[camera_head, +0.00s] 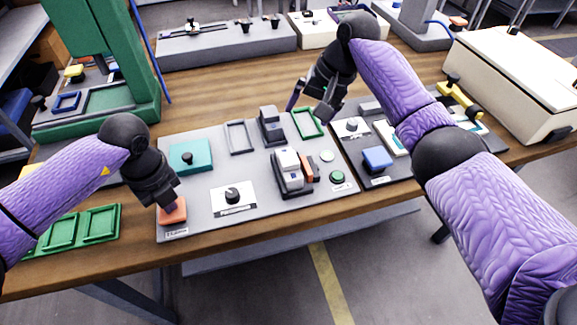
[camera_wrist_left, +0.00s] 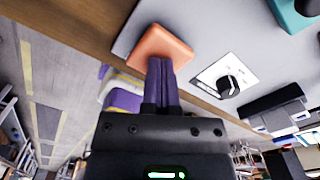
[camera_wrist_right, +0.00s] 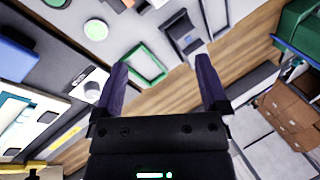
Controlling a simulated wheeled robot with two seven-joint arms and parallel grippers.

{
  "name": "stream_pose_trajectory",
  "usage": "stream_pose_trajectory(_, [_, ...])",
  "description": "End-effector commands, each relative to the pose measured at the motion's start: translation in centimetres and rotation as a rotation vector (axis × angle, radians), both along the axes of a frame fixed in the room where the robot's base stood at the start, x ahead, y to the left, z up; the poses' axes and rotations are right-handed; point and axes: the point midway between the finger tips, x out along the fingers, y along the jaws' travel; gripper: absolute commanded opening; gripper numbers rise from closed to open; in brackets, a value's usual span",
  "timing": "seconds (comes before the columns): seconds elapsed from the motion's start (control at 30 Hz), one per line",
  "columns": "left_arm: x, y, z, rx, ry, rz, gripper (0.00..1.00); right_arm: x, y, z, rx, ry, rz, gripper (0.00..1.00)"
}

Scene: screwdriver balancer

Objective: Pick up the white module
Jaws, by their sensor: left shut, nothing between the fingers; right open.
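A white-topped module (camera_head: 287,160) sits in a dark grey holder at the middle of the grey panel, beside an orange-brown part; I cannot tell for sure that it is the white module. In the left wrist view, a dark block with pale parts (camera_wrist_left: 278,115) lies at the right. My left gripper (camera_head: 174,202) is shut and empty, its tips at the orange square pad (camera_head: 172,214); touching is likely but not certain. My right gripper (camera_head: 308,107) is open and empty above the back right of the panel, near the green frame (camera_head: 307,122). It also shows in the right wrist view (camera_wrist_right: 160,72).
The grey panel (camera_head: 220,150) also carries a teal block (camera_head: 190,157), a black knob (camera_head: 232,195) and a green button (camera_head: 337,177). A second panel with a blue block (camera_head: 377,157) adjoins it. A green tray (camera_head: 80,230) lies left; a large white case (camera_head: 510,80) stands right.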

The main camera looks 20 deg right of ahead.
Motion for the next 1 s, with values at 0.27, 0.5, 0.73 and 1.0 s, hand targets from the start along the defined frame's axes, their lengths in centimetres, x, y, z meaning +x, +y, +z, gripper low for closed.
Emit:
stream_pose_trajectory(0.27, [0.0,0.1,-0.1,0.003,0.001,0.002,0.0,-3.5,5.5,3.7,-0.368,0.108,0.397,0.94])
stream_pose_trajectory(0.5, [0.0,0.1,-0.1,0.003,0.001,0.002,0.0,-3.7,5.4,-1.4,-0.376,0.114,0.399,0.94])
stream_pose_trajectory(0.73, [0.0,0.1,-0.1,0.003,0.001,0.001,0.0,-4.6,5.6,-5.3,-0.374,0.116,0.398,0.94])
stream_pose_trajectory(1.0, [0.0,0.1,-0.1,0.003,0.001,0.001,0.0,-4.5,5.6,-7.5,-0.373,0.111,0.396,0.94])
